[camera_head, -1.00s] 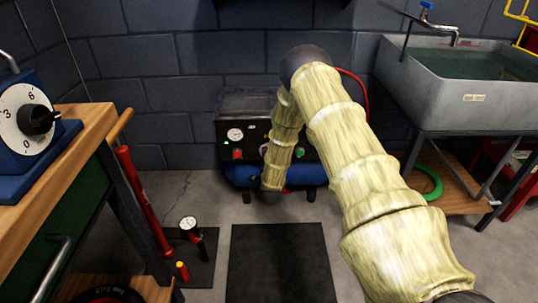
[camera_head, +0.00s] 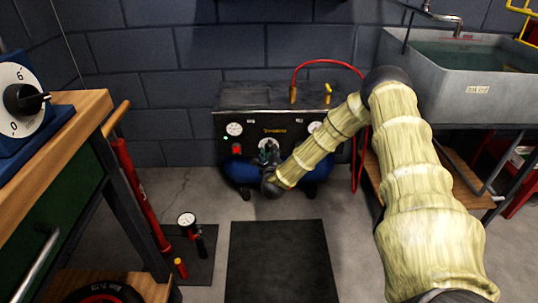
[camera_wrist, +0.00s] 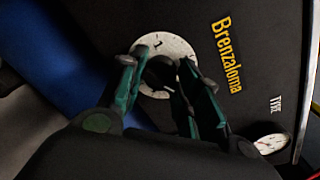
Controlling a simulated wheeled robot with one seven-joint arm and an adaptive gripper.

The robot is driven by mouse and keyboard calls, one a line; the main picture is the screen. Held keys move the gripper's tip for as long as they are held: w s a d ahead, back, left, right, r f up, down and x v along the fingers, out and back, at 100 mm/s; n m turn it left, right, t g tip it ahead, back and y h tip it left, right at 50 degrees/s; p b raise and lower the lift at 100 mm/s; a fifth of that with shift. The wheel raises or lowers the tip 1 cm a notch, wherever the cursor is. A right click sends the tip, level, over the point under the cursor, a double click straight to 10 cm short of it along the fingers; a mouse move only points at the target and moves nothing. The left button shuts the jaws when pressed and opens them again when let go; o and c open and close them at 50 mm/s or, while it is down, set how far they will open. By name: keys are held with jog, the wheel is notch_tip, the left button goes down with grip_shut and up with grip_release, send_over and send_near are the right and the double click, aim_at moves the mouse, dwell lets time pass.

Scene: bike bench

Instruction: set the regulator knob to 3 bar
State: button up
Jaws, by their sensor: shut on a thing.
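The regulator knob (camera_wrist: 160,72) is dark and round, in the middle of a white scale disc (camera_wrist: 152,91) on the dark compressor panel. My gripper (camera_wrist: 157,66) is shut on the knob, one dark green finger on each side of it. In the head view my gripper (camera_head: 268,153) is at the middle of the compressor (camera_head: 285,104) front, below the yellow lettering. The fingers and the knob hide part of the scale, and I cannot read the setting.
Gauges flank the knob, left (camera_head: 234,129) and right (camera_head: 315,127). A red hose (camera_head: 325,64) arches above the compressor. A sink (camera_head: 475,90) stands right, a wooden bench (camera_head: 75,125) left. A black mat (camera_head: 280,262) covers the floor in front.

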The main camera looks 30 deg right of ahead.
jog(key=shift+m+b, duration=0.65)
jog(key=shift+m, duration=0.25)
jog(key=o, duration=1.1)
jog(key=shift+c, duration=0.2)
jog(key=v, duration=1.2)
jog(key=shift+f, duration=0.1)
